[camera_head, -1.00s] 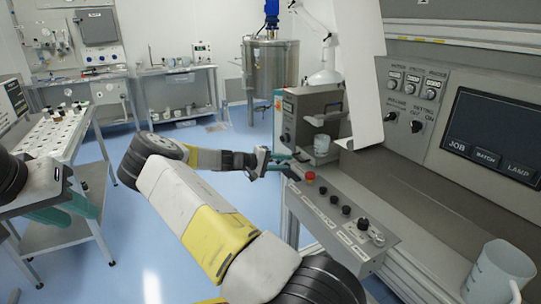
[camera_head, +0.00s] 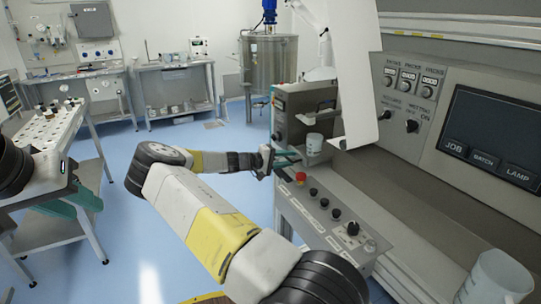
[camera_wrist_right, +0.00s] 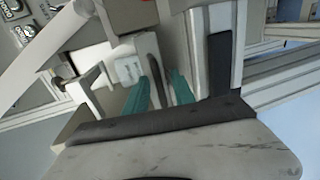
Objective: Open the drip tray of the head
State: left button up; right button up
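A grey box-shaped unit (camera_head: 287,118) stands at the far end of the machine bench, with a small ledge and a clear beaker (camera_head: 314,144) at its side. I cannot make out which part is the drip tray. My right gripper (camera_head: 287,158) is at this unit's near lower corner, its teal fingers apart, just left of the beaker. In the right wrist view the teal fingers (camera_wrist_right: 161,92) stand either side of a dark upright bar (camera_wrist_right: 157,78), beside a white block (camera_wrist_right: 127,65); contact is unclear.
A sloped control panel (camera_head: 330,218) with a red button (camera_head: 300,177) and black knobs lies below the right gripper. A white upright panel (camera_head: 355,70) hangs beside the unit. A large jug (camera_head: 497,278) stands at the near right. A rack table (camera_head: 55,128) stands left.

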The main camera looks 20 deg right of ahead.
grip_shut()
dwell(1.3)
